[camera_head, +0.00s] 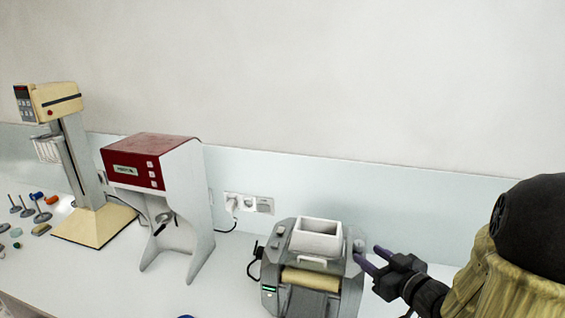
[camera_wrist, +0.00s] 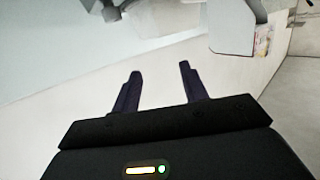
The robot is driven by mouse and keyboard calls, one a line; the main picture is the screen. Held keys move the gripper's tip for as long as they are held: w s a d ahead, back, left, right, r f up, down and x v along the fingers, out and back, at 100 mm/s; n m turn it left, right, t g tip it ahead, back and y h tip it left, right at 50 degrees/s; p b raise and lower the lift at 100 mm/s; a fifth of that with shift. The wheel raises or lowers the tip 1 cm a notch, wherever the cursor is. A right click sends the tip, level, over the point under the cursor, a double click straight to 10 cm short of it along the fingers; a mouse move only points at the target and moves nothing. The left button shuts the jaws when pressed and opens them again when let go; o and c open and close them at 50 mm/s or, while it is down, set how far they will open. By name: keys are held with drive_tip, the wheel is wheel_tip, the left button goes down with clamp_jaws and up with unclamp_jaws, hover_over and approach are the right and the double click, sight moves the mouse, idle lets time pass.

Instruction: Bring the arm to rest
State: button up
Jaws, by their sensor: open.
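My gripper (camera_head: 368,257) is at the right of the head view, at the end of my arm, which comes in from the right edge. Its two dark fingers point left, beside the right side of the grey mill (camera_head: 345,290). I cannot tell whether a fingertip touches the mill. In the wrist view the gripper (camera_wrist: 159,70) has its fingers apart, with nothing between them but the pale surface beyond.
The grey mill has a white hopper (camera_head: 318,238) on top and a cream roller. A red and white machine (camera_head: 155,165) and a cream stand (camera_head: 95,222) are further left. Small tools and coloured pieces (camera_head: 30,208) lie at far left. A wall socket (camera_head: 248,203) is behind.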

wheel_tip(320, 180, down, 7)
drive_tip(key=s+m+g+h, duration=0.1)
drive_tip(key=m+g+h, duration=0.2)
drive_tip(key=g+h, duration=0.25)
drive_tip(key=s+a+f+m+g+b, duration=0.1)
drive_tip(key=s+a+f+g, duration=0.2)
drive_tip(key=s, duration=0.9)
drive_tip(key=a+g, duration=0.3)
drive_tip(key=a, duration=0.2)
drive_tip(key=shift+f+m+h, duration=0.2)
drive_tip(key=shift+m+h, duration=0.1)
drive_tip(key=shift+h, duration=0.05)
drive_tip(key=shift+g, duration=0.25)
drive_tip(key=shift+a, duration=0.1)
